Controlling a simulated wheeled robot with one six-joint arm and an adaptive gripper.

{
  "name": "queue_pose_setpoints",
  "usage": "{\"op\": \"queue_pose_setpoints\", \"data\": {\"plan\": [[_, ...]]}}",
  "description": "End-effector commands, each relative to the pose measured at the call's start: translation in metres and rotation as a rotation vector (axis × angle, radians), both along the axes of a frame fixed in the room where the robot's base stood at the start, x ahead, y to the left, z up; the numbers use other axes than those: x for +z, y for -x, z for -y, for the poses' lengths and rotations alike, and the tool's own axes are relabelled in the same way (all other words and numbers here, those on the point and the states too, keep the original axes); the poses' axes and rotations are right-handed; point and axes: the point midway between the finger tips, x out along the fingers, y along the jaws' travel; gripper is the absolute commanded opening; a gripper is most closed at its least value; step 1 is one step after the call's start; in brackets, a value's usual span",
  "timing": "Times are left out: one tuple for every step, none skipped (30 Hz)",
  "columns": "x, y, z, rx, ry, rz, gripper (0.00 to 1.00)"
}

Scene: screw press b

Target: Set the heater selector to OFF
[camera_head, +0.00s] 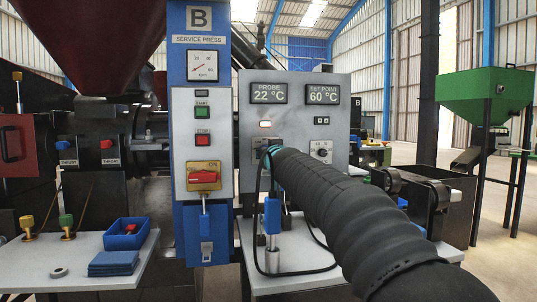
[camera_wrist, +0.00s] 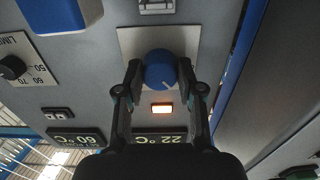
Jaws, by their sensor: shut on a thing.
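The heater selector is a round blue knob (camera_wrist: 160,68) on a pale plate (camera_wrist: 128,42), seen upside down in the wrist view. My gripper (camera_wrist: 159,72) has its two dark fingers on either side of the knob and is shut on it. A short pale mark on the knob points to the lower right in that view. The plate's lettering cannot be read. In the head view my gripper (camera_head: 268,153) is at the grey control panel (camera_head: 343,88), and my sleeved arm hides most of the selector. The indicator lamp (camera_head: 265,124) by the selector glows orange.
The panel displays read PROBE 22 °C (camera_head: 268,94) and SET POINT 60 °C (camera_head: 323,95). A small black limit dial (camera_wrist: 12,68) sits to one side. A blue column (camera_head: 206,150) with start and stop buttons and a red switch (camera_head: 203,177) stands left of the panel.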

Motion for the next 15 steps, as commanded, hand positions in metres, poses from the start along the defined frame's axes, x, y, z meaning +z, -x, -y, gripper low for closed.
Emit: {"op": "queue_pose_setpoints", "data": {"plan": [[0.0001,0.0,0.0,0.0,0.004,0.001,0.02],[0.0002,0.0,0.0,0.0,0.008,0.002,0.02],[0.0002,0.0,0.0001,0.0,0.014,0.004,0.02],[0.0002,0.0,0.0001,0.0,0.021,0.006,0.02],[0.0003,0.0,0.0001,0.0,0.03,0.009,0.02],[0.0003,-0.0001,0.0002,0.0,0.044,0.013,0.02],[0.0003,-0.0001,0.0002,0.0,0.056,0.016,0.02],[0.0004,-0.0001,0.0002,0.0,0.071,0.02,0.02],[0.0005,-0.0001,0.0003,0.0,0.091,0.026,0.02],[0.0005,-0.0001,0.0003,0.0,0.11,0.031,0.02],[0.0005,-0.0001,0.0003,0.0,0.128,0.037,0.02],[0.0006,-0.0001,0.0004,0.0,0.156,0.045,0.02],[0.0007,-0.0001,0.0004,0.0,0.178,0.052,0.02],[0.0007,-0.0001,0.0004,0.0,0.2,0.058,0.02],[0.0008,-0.0001,0.0005,0.0,0.231,0.068,0.02]]}}
